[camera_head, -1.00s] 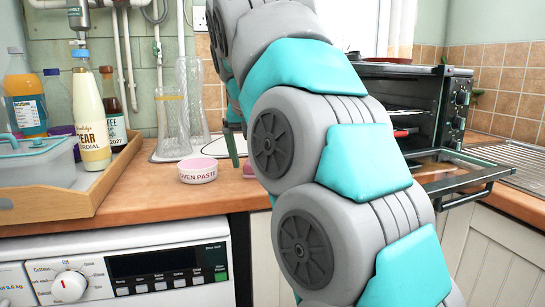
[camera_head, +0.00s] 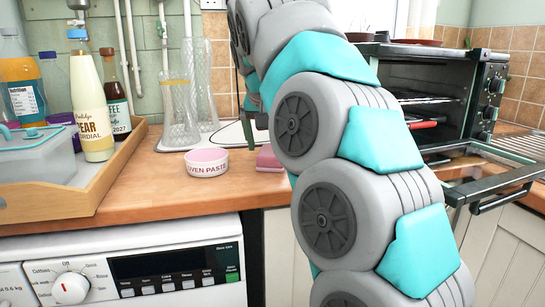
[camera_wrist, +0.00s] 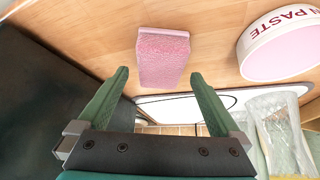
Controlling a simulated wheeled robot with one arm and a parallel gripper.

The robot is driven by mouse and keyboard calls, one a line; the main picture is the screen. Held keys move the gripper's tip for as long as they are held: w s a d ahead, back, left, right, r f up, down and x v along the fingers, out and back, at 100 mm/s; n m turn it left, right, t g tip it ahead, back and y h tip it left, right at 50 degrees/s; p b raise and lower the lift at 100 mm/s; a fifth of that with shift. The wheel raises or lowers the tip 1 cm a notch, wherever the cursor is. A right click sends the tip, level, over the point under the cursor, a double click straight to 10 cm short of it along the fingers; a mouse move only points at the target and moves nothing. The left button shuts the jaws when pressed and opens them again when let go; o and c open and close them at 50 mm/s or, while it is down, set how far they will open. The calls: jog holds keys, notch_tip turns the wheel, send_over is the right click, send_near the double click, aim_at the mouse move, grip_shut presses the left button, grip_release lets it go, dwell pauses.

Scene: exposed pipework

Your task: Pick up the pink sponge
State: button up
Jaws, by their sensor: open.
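The pink sponge (camera_wrist: 163,58) lies on the wooden counter in the wrist view, a little beyond my open fingertips and roughly centred between them. It also shows in the head view (camera_head: 268,158), partly hidden by my arm. My gripper (camera_wrist: 159,75) is open with two green fingers, and nothing is between them. In the head view my gripper (camera_head: 255,130) is mostly hidden by my arm, with a green finger showing just above and behind the sponge.
A round pink-topped oven paste tub (camera_head: 207,162) stands just left of the sponge. Glass vases (camera_head: 180,110) stand behind it. A wooden tray (camera_head: 75,196) with bottles is at left. A toaster oven (camera_head: 440,90) with its door open is at right.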

aim_at(272, 151)
jog(key=x, duration=0.3)
jog(key=shift+w+f, duration=0.1)
jog(key=shift+f, duration=0.05)
jog(key=c, duration=1.4)
jog(key=shift+r, duration=1.8)
jog(key=s+d+b, duration=0.1)
jog(key=s+d, duration=0.2)
jog(key=s, duration=0.4)
jog(key=s+d+r+b, duration=0.1)
jog(key=s+d+b, duration=0.1)
jog(key=s+d, duration=0.2)
jog(key=s, duration=0.3)
jog(key=shift+d+r, duration=0.15)
jog(key=shift+r, duration=0.15)
jog(key=shift+s, duration=0.15)
